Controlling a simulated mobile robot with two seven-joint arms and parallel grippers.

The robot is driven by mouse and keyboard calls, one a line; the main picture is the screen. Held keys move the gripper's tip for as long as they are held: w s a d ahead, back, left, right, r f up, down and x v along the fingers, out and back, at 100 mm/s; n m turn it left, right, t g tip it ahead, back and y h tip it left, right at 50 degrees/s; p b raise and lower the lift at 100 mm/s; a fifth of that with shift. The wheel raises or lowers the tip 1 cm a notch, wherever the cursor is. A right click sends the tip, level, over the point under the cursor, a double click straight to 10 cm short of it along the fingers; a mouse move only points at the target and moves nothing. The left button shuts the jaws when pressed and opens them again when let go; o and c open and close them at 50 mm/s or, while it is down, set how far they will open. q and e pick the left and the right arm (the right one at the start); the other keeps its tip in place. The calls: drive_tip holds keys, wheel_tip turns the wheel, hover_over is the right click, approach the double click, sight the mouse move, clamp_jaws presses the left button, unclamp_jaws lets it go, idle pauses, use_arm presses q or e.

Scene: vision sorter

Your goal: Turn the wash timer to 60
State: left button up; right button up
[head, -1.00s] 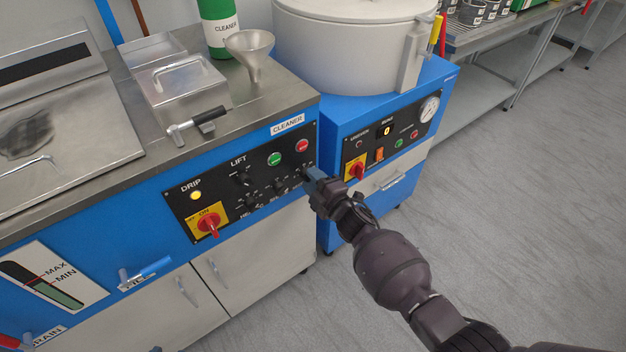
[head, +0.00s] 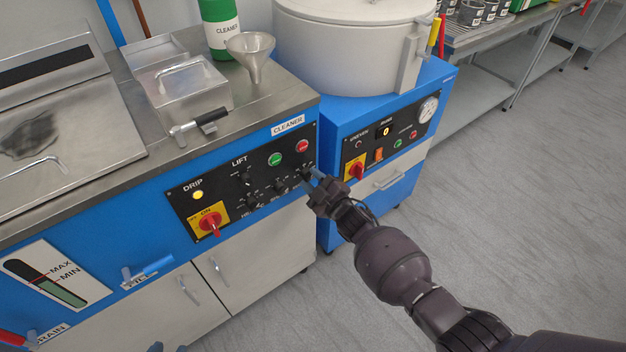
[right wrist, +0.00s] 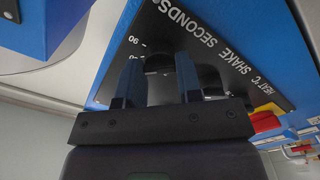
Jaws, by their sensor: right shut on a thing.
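The timer knob (right wrist: 160,64) is a dark round knob at the end of the black control panel (head: 236,217) on the blue cleaner. In the right wrist view it sits between the fingers of my right gripper (right wrist: 160,80), beside the word SECONDS and a printed 90. My right gripper (head: 312,183) is shut on it at the panel's right end. The knob's pointer and most of its scale are hidden, so its setting cannot be read. Small blue-grey tips at the bottom edge of the head view may be my left gripper (head: 169,348); their opening is unclear.
Green (head: 275,159) and red (head: 302,146) buttons are just above the gripped knob. A red rotary switch (head: 210,224) is further left. The neighbouring blue machine (head: 340,115) stands close to the right. Open floor lies at the lower right.

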drive_tip(key=o, duration=0.9)
drive_tip(key=shift+o, duration=0.2)
drive_tip(key=shift+s+d+r, duration=0.1)
drive_tip(key=shift+s+d, duration=0.3)
drive_tip(key=shift+s, duration=0.1)
drive_tip(key=p+v, duration=0.2)
drive_tip(key=v, duration=0.7)
drive_tip(key=shift+s+d+p, duration=0.15)
drive_tip(key=shift+s+p, duration=0.1)
drive_tip(key=shift+p, duration=0.05)
